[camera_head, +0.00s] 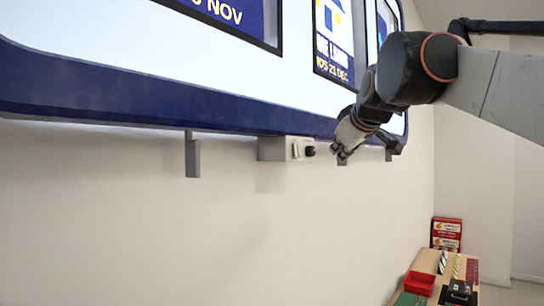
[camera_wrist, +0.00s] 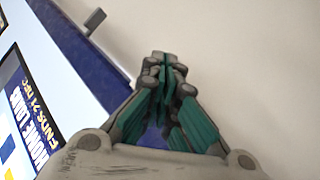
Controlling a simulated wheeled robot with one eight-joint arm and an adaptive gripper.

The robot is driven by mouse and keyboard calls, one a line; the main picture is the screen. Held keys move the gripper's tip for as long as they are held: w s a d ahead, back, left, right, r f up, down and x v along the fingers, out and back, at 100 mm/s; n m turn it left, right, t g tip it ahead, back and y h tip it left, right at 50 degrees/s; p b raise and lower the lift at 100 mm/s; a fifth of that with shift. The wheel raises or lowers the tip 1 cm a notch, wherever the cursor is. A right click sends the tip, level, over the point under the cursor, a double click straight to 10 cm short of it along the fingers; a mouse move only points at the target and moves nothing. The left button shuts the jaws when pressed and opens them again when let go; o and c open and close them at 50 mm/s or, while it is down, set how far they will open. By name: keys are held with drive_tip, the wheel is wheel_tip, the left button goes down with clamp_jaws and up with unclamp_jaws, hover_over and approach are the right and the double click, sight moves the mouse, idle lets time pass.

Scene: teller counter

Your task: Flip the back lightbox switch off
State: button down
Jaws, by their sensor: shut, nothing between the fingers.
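A grey switch box (camera_head: 287,149) is mounted under the blue lower frame of the wall lightbox (camera_head: 180,105). A black knob or switch (camera_head: 310,151) sticks out of its right end. Whether it is set on or off, I cannot tell. My gripper (camera_head: 341,156) is just to the right of the knob in the head view, apart from it in the picture. In the wrist view my gripper (camera_wrist: 164,62) is shut and empty, its fingers together beside the blue frame (camera_wrist: 92,65). The switch cannot be made out in the wrist view; my fingers may hide it.
A grey bracket (camera_head: 193,157) hangs below the frame to the left, and another (camera_head: 391,149) to the right, behind my gripper. The wall below is bare. A counter (camera_head: 424,262) with a red tray (camera_head: 419,283) and other items stands at lower right.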

sight(297, 151)
drive_tip(key=w+a+f, duration=0.1)
drive_tip(key=w+a, duration=0.5)
drive_tip(key=shift+f, duration=0.15)
drive_tip(key=shift+w+a, duration=0.15)
idle(1.5)
drive_tip(key=shift+w+a+p, duration=0.15)
drive_tip(key=shift+p, duration=0.15)
drive_tip(key=shift+w+a+f, duration=0.1)
drive_tip(key=shift+w+a, duration=0.15)
idle(0.7)
drive_tip(key=shift+s+d, duration=0.1)
drive_tip(key=shift+s+d, duration=0.5)
idle(0.3)
